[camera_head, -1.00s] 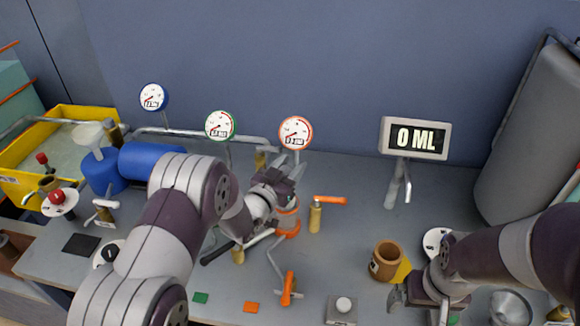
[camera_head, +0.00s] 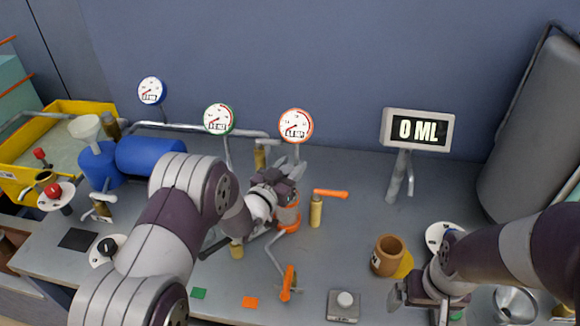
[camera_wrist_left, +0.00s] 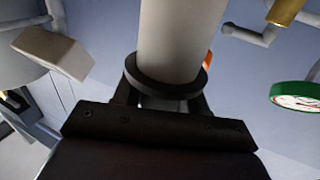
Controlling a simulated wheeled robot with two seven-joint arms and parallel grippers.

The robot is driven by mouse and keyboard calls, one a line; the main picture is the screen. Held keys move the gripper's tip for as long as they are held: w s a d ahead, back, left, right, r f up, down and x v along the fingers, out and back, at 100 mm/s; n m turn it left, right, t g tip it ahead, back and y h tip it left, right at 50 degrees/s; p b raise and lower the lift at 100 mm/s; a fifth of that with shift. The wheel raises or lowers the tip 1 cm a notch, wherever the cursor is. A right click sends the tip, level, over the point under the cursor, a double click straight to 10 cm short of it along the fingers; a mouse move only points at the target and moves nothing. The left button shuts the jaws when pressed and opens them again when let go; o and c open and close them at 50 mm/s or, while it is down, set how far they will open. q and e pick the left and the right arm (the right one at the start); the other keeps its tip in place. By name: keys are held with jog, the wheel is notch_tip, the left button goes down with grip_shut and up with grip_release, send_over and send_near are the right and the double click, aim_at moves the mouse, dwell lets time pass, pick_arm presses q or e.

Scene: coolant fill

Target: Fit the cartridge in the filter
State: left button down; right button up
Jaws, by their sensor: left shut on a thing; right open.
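The cartridge (camera_wrist_left: 182,45) is a pale cylinder with a dark ring at its near end, seen in the left wrist view. My left gripper (camera_head: 289,178) is shut on it, with the dark ring between the fingers. In the head view my gripper hides most or all of the cartridge. The filter (camera_head: 289,217), a housing with orange bands, stands directly below and beside my left gripper. Whether the cartridge touches or enters it cannot be told. My right gripper (camera_head: 418,300) is open over the bench's front right.
Three gauges (camera_head: 296,126) stand along the back pipe. An orange-handled valve (camera_head: 316,208) stands just right of the filter, and another orange handle (camera_head: 288,283) lies in front. A brown cup (camera_head: 387,256) and a 0 ML display (camera_head: 418,130) are at the right.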

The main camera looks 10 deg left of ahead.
pick_arm(q)
jog(key=shift+f+b, duration=2.4)
jog(key=shift+f, duration=0.35)
jog(key=c, duration=0.5)
grip_release()
jog(key=shift+c, duration=0.2)
jog(key=shift+s, duration=0.1)
jog(key=v, duration=1.2)
jog(key=shift+s+b, duration=0.25)
jog(key=shift+b, duration=0.2)
